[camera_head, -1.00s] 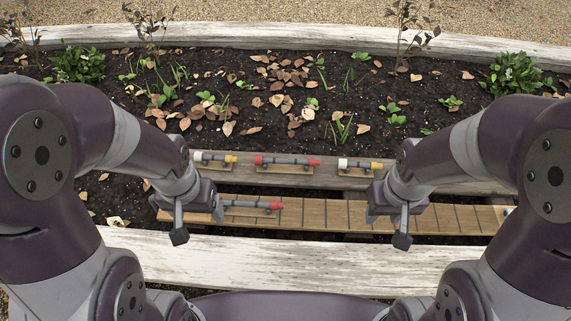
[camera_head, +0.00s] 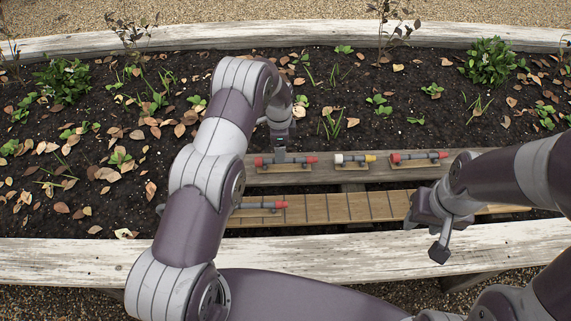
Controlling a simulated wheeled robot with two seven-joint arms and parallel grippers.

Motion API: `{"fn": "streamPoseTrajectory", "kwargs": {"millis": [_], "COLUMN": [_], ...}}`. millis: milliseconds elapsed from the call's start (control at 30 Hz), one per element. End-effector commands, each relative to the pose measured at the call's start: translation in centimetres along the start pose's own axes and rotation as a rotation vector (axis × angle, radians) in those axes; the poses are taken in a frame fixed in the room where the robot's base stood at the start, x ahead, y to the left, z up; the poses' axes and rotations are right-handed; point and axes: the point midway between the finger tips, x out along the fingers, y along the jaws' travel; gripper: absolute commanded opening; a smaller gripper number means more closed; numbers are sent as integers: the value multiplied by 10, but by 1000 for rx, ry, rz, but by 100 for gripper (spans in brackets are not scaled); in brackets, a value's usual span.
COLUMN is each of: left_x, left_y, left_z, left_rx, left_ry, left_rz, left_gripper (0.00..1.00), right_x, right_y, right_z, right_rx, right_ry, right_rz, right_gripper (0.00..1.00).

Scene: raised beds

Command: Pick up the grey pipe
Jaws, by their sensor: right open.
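Several grey pipes with coloured ends lie on two planks; which one is meant I cannot tell. On the rear plank are a red-ended grey pipe (camera_head: 298,161), a white-and-yellow-ended pipe (camera_head: 355,158) and another red-ended pipe (camera_head: 419,157). My right gripper (camera_head: 428,232) is open and empty, above the front board and white timber.
The rear plank (camera_head: 460,162) and slatted front board (camera_head: 345,206) lie in front of dark soil with leaves and seedlings. A white timber edge (camera_head: 90,255) crosses the front. Leafy shrubs (camera_head: 490,61) stand at both sides of the bed.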

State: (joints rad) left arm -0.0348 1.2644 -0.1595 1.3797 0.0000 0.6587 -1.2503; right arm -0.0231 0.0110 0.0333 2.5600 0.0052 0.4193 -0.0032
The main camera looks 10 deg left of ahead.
Motion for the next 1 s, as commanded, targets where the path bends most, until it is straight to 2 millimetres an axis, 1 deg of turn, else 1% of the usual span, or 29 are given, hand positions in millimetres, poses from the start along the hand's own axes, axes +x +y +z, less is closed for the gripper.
{"fn": "streamPoseTrajectory", "kwargs": {"millis": [33,233,333,433,533,733,767,800,867,900,933,1000], "left_x": [14,38,59,74,81,80,80,80,80,80,80,80], "left_y": [0,1,6,6,6,6,6,6,6,6,6,6], "left_z": [0,-2,-8,-9,-9,-9,-9,-9,-9,-9,-9,-9], "left_rx": [0,-1,0,-2,-3,-3,-3,-3,-3,-3,-3,-3], "left_ry": [0,0,-1,0,1,1,1,1,1,1,1,1], "left_rz": [1,-1,2,-1,-3,-3,-2,-2,-2,-2,-2,-2], "left_gripper": [77,77,77,77,77,77,70,57,38,24,15,14], "right_x": [6,12,20,25,26,25,25,25,25,25,25,25], "right_y": [0,0,0,0,0,0,0,0,0,0,0,0], "right_z": [1,1,2,3,3,3,3,3,3,3,3,3], "right_rx": [0,0,0,0,0,0,0,0,0,0,0,0], "right_ry": [0,0,0,0,0,0,0,0,0,0,0,0], "right_rz": [0,0,0,0,0,0,0,0,0,0,0,0], "right_gripper": [43,43,43,43,43,43,43,43,43,43,43,43]}}
